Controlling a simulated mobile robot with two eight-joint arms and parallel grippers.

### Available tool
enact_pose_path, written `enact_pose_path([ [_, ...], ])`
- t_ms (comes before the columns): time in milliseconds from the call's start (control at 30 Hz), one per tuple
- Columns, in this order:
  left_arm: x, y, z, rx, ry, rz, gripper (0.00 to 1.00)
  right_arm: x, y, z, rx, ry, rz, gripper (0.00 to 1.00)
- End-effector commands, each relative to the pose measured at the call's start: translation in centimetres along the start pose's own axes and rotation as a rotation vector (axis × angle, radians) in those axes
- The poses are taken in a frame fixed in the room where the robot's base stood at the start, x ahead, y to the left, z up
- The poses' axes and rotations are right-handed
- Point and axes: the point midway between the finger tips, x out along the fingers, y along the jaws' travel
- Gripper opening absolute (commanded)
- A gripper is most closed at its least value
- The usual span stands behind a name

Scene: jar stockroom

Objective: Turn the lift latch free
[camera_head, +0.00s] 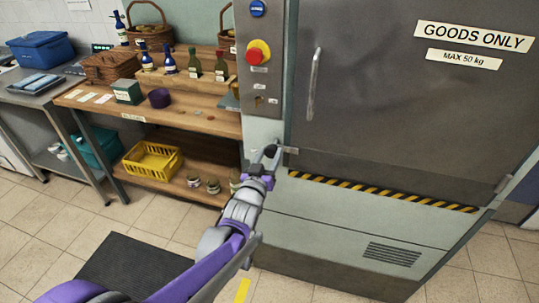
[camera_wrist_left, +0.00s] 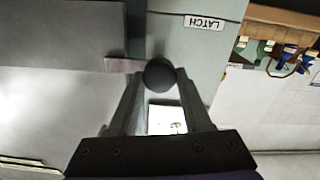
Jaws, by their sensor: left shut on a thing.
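The lift latch has a dark round knob (camera_wrist_left: 158,75), with a light bar (camera_wrist_left: 122,65) reaching from it across to the grey door edge. In the head view the latch bar (camera_head: 291,150) lies roughly level at the lower left corner of the lift door (camera_head: 390,95). My left gripper (camera_head: 270,156) is at the latch, and its two fingers (camera_wrist_left: 160,88) close on the knob from either side. The door looks shut. My right gripper is in neither view.
A vertical door handle (camera_head: 313,84) is above the latch. A red emergency button (camera_head: 258,52) and blue button (camera_head: 257,8) are on the left post. A wooden shelf (camera_head: 205,122) with bottles and baskets stands left. A dark mat (camera_head: 135,265) lies on the tiled floor.

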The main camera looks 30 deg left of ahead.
Motion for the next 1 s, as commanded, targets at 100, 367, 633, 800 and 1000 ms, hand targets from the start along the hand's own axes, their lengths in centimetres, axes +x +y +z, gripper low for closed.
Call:
enact_pose_path([
  [100, 0.0, 0.0, 0.0, -0.016, -0.001, 0.0, 0.0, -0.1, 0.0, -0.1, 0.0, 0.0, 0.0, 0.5],
  [367, 0.0, 0.1, -0.1, -0.131, -0.001, 0.0, 0.0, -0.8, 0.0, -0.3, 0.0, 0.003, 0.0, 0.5],
  [633, -0.1, 0.1, -0.1, -0.363, -0.001, 0.0, 0.0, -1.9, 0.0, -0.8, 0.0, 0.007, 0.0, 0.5],
  [800, 0.0, 0.1, 0.0, -0.525, -0.001, 0.0, 0.0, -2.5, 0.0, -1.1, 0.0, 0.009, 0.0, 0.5],
  [1000, 0.0, 0.1, 0.1, -0.715, -0.001, 0.0, 0.0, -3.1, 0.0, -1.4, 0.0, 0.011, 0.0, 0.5],
])
